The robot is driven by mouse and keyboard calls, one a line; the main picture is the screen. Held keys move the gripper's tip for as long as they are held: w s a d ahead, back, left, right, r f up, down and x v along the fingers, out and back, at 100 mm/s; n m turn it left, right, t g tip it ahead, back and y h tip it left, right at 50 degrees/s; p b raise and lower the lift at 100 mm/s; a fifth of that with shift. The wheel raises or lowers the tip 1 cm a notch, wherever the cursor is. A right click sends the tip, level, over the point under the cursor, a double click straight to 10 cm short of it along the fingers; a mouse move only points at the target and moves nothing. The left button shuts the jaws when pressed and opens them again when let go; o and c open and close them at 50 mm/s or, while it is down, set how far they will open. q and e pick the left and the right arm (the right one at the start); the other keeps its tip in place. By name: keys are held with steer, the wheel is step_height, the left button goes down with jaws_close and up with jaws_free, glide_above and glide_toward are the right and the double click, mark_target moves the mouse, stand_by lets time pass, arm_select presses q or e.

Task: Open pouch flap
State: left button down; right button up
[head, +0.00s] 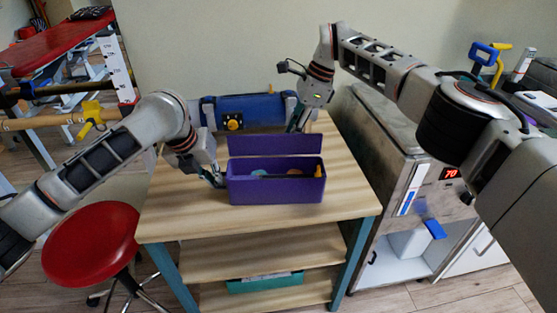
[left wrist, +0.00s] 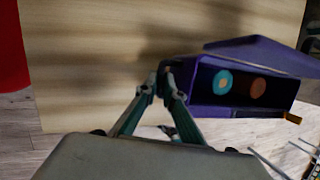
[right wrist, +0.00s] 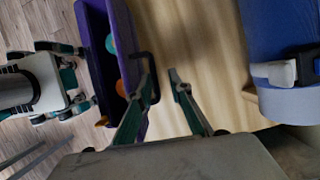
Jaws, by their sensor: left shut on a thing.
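The purple pouch (head: 275,190) is a box-like case on the wooden table, and its flap (head: 275,144) stands raised along the back edge. Inside are a teal disc (left wrist: 223,82), an orange disc (left wrist: 258,88) and a dark bar with a yellow end (head: 319,171). My left gripper (head: 220,182) is shut on the pouch's left end; its fingertips (left wrist: 166,72) meet at the pouch corner. My right gripper (head: 294,127) is behind the flap's right part.
A blue roll (head: 245,111) with a buckle lies at the table's back. The wooden table (head: 170,215) is clear at left and front right. A red stool (head: 92,240) stands left, and a metal cabinet (head: 385,160) with a red display stands right.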

arm_select(q)
steer(key=c, duration=2.2)
jaws_free()
